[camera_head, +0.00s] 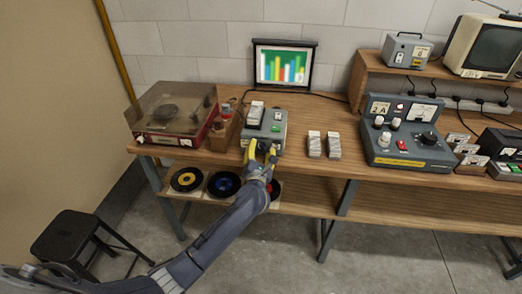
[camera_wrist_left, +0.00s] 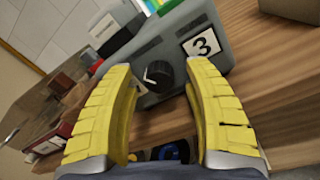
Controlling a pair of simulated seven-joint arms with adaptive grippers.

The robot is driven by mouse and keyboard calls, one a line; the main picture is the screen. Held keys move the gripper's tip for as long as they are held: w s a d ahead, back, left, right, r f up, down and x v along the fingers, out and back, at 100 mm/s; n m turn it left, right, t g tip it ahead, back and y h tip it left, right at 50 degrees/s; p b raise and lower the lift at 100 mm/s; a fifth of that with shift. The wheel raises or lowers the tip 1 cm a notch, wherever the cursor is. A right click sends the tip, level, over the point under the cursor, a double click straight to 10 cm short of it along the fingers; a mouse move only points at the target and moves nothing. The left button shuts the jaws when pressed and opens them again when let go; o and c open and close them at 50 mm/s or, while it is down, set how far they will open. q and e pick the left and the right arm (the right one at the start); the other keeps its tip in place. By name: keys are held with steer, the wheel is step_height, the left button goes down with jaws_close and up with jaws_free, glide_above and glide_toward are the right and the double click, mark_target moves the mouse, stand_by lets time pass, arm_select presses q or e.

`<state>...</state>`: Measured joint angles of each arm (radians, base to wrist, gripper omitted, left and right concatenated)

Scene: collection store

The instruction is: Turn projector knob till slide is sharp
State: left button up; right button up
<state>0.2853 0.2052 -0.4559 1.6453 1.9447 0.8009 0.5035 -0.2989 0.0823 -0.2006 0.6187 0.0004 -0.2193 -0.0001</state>
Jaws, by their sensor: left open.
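The projector (camera_head: 272,128) is a grey box on the wooden bench, left of centre in the head view. In the left wrist view its front (camera_wrist_left: 178,45) shows a label with a 3 and a dark round knob (camera_wrist_left: 158,76) with a white pointer mark. My left gripper (camera_head: 262,150) is at the projector's front. Its yellow fingers (camera_wrist_left: 163,85) are open, one on each side of the knob, with gaps visible. The projected slide (camera_head: 283,67) shows coloured bars on a dark-framed screen behind the projector; its bars look slightly soft. My right gripper is not in view.
A record player (camera_head: 172,118) with a clear lid stands to the left, with a brown block (camera_head: 224,126) beside the projector. Two small slide stacks (camera_head: 324,145) and a grey control box (camera_head: 405,135) are to the right. Records lie on the lower shelf. A black stool (camera_head: 72,238) stands on the floor.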

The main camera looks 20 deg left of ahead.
arm_select(q)
steer(key=s+d, duration=0.2)
steer(key=s, duration=0.9)
steer(key=shift+s, duration=0.4)
steer(key=shift+d+f, duration=0.1)
